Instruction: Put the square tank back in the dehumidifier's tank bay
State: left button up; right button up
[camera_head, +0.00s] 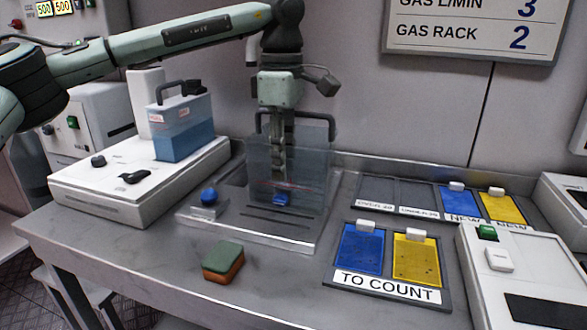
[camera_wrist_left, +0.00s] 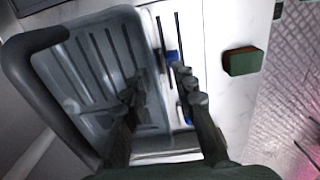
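A clear, boxy tank (camera_head: 318,150) with a dark handle stands upright on the grey drain tray (camera_head: 250,238) at mid bench. It looks empty; the left wrist view shows its ribbed floor (camera_wrist_left: 90,75). My left gripper (camera_head: 281,172) points down at this tank. In the left wrist view its fingers (camera_wrist_left: 160,85) are apart, one over the tank's inside and one outside its wall; contact cannot be told. A second boxy tank (camera_head: 183,138), with blue liquid and a dark handle, stands on the white unit (camera_head: 100,185) at left. I cannot tell which housing has the tank bay. My right gripper is out of view.
A green and orange sponge (camera_head: 223,260) lies near the front edge. A blue knob (camera_head: 208,196) is on the tray's left. The "TO COUNT" tray (camera_head: 385,288) and another card tray stand right, beside a white device (camera_head: 515,265).

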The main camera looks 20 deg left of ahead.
pick_arm(q)
jog(key=shift+f, duration=0.2)
dwell(0.5)
jog(key=shift+c, duration=0.4)
grip_shut()
